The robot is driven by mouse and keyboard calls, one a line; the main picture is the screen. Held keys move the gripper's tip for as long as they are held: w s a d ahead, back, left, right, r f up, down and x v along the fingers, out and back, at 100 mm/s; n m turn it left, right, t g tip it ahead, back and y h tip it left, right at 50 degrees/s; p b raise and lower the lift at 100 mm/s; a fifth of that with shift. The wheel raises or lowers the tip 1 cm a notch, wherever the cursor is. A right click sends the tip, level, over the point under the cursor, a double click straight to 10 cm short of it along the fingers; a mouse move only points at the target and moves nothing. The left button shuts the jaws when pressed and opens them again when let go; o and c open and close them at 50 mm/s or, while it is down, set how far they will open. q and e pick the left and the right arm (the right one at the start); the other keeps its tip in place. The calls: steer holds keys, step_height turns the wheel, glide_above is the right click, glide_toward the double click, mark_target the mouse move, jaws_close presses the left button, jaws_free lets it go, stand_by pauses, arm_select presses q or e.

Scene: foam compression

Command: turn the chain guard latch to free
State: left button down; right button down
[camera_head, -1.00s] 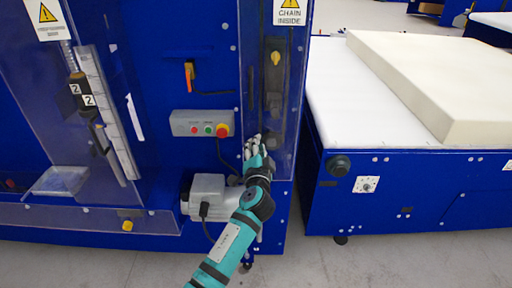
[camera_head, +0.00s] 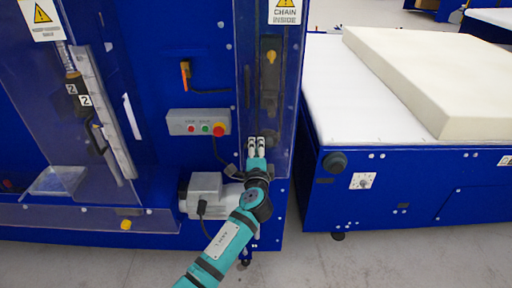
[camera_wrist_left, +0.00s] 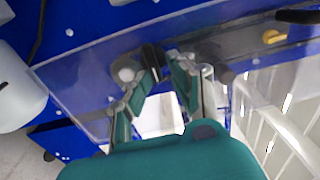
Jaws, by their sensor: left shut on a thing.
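The clear chain guard (camera_head: 287,110) covers a narrow upright strip on the blue machine, under a "CHAIN INSIDE" sign. My left gripper (camera_head: 256,145) is at the lower part of this guard in the head view. In the left wrist view its fingers (camera_wrist_left: 163,76) are closed in on a small dark piece (camera_wrist_left: 152,58), which appears to be the chain guard latch. The fingers hide most of it, so I cannot tell its turn position. A yellow knob (camera_head: 271,57) sits higher on the guard strip, apart from the gripper. My right gripper is not in view.
A grey button box (camera_head: 198,122) with a red knob is left of the guard. A grey motor (camera_head: 203,193) sits below, beside my arm. A white-topped table (camera_head: 335,85) with a foam block (camera_head: 440,85) stands to the right.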

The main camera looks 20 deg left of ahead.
arm_select(q)
steer(key=shift+f, duration=0.4)
steer(key=c, duration=1.4)
jaws_free()
steer(key=shift+r, duration=0.1)
steer(key=shift+a+r, duration=0.1)
steer(key=v, duration=1.2)
